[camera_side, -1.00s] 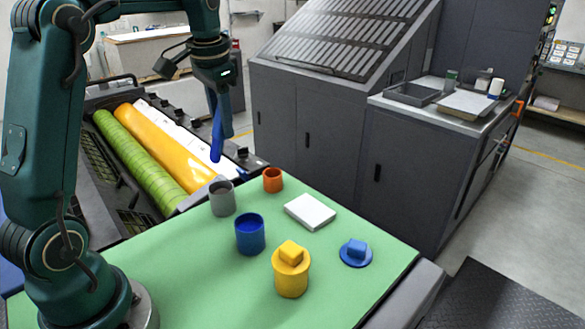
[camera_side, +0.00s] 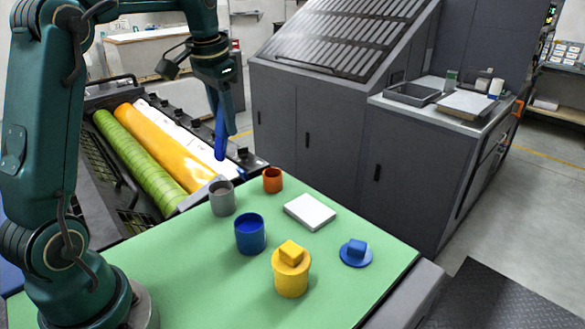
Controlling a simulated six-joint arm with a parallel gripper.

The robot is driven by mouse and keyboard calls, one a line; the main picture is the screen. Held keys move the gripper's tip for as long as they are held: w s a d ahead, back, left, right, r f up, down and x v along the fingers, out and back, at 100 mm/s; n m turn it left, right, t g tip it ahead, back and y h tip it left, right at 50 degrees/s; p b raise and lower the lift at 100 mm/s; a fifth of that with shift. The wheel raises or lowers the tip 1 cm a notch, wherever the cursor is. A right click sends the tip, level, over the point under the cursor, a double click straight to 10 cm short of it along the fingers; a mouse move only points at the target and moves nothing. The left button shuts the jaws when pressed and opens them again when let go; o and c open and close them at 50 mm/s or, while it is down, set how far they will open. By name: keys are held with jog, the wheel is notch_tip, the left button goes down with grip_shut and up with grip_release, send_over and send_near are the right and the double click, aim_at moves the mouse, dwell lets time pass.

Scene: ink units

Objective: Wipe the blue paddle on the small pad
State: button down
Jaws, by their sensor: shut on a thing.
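My gripper (camera_side: 221,95) is shut on the blue paddle (camera_side: 220,138), which hangs nearly upright with its lower end down. The paddle is in the air above the back edge of the green table, over the grey cup (camera_side: 222,198) in the picture. The small white pad (camera_side: 310,212) lies flat on the table, to the right of and below the paddle in the picture, apart from it. The blue cup (camera_side: 250,236) stands open on the table, with blue inside. A blue lid with a block handle (camera_side: 356,252) lies to the right.
An orange cup (camera_side: 272,180) stands left of the pad. A yellow cup with its lid on (camera_side: 291,272) stands at the front. The green table (camera_side: 190,285) is clear at the front left. Ink rollers (camera_side: 150,150) lie behind it.

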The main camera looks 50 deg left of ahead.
jog(key=w+d+f+t+h, duration=0.1)
jog(key=w+d+f, duration=0.2)
jog(key=w+d, duration=0.35)
jog(key=w+d+f+t, duration=0.15)
jog(key=w+d, duration=0.25)
jog(key=d, duration=0.6)
jog(key=shift+h, duration=0.3)
jog(key=shift+s+f, duration=0.15)
jog(key=shift+f, duration=2.5)
jog(key=shift+f, duration=0.6)
jog(key=shift+a, duration=0.1)
